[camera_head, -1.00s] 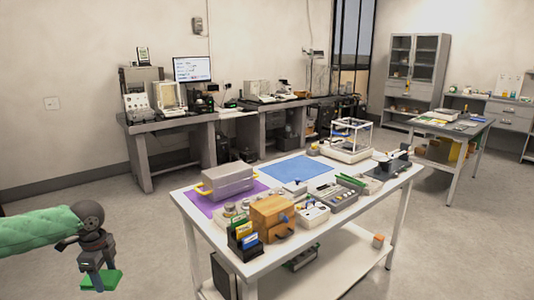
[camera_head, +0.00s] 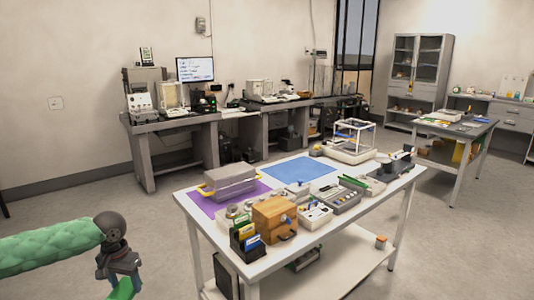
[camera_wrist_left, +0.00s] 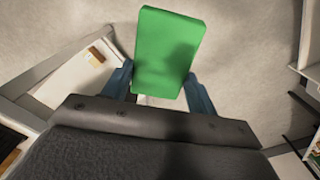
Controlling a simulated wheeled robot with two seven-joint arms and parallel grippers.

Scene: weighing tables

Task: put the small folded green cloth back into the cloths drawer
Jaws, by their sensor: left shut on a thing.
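The small folded green cloth (camera_wrist_left: 167,52) is held between the blue fingers of my left gripper (camera_wrist_left: 160,88) in the left wrist view. In the head view the cloth (camera_head: 122,289) shows at the lower left, partly cut off by the bottom edge, under my left gripper (camera_head: 122,276). The gripper is over the floor, left of the white table and apart from it. A small wooden drawer box (camera_head: 272,220) with a dark handle stands on the table's near side; I cannot tell if it is the cloths drawer. My right gripper is not in view.
The white table (camera_head: 337,222) holds a grey case (camera_head: 230,182) on a purple mat, a blue mat (camera_head: 300,170), a black holder with coloured packets (camera_head: 244,240), several instruments and a glass-walled balance (camera_head: 354,138). Floor between my left arm and the table is clear.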

